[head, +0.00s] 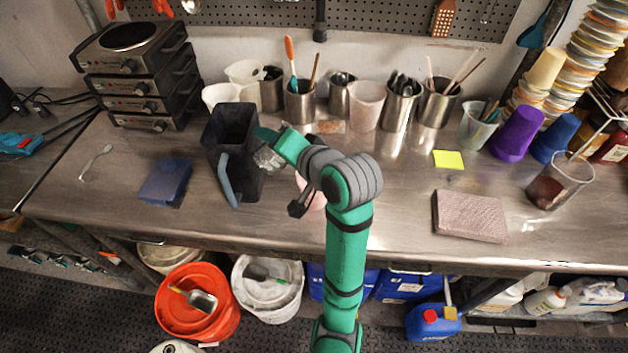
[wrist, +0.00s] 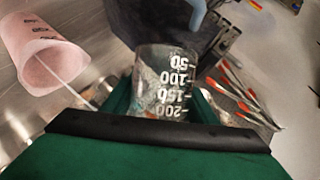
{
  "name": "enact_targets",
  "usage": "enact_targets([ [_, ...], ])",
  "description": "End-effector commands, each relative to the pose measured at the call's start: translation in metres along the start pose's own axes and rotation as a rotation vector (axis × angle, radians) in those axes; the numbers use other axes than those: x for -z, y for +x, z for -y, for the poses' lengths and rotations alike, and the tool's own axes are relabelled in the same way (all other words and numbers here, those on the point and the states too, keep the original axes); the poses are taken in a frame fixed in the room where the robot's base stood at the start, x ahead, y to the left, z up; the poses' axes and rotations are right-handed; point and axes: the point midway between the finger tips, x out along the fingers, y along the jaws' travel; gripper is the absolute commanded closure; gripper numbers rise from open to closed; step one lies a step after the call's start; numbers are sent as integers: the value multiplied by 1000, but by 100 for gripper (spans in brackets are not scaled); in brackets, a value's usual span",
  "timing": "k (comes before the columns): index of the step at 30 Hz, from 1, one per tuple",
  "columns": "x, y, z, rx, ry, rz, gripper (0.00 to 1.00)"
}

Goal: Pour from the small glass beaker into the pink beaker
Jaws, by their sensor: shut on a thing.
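The small glass beaker (wrist: 163,78), clear with white marks, is between the fingers of my gripper (wrist: 160,104) in the wrist view, and the gripper is shut on it. The beaker's marks read upside down there. In the head view the beaker (head: 268,159) shows beside the dark pitcher, partly behind my gripper (head: 274,146). I cannot tell its exact tilt or its contents. The pink beaker (wrist: 46,60) stands apart at the left of the wrist view, with a thin rod in it. In the head view the pink beaker (head: 319,201) is mostly hidden by my arm.
A dark pitcher (head: 232,125) stands close by the held beaker. A blue block (head: 165,182) lies to its left. Metal cups (head: 299,102) with tools line the back. A brownish pad (head: 470,215) and a glass with dark liquid (head: 558,183) are at right. The bench between is clear.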

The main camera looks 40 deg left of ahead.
Motion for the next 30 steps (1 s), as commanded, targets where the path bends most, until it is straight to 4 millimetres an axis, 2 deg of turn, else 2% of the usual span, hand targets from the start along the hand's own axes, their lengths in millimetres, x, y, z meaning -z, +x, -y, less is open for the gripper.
enact_targets([
  [30, 1, -1, -4, 18, 51, 8, 79],
])
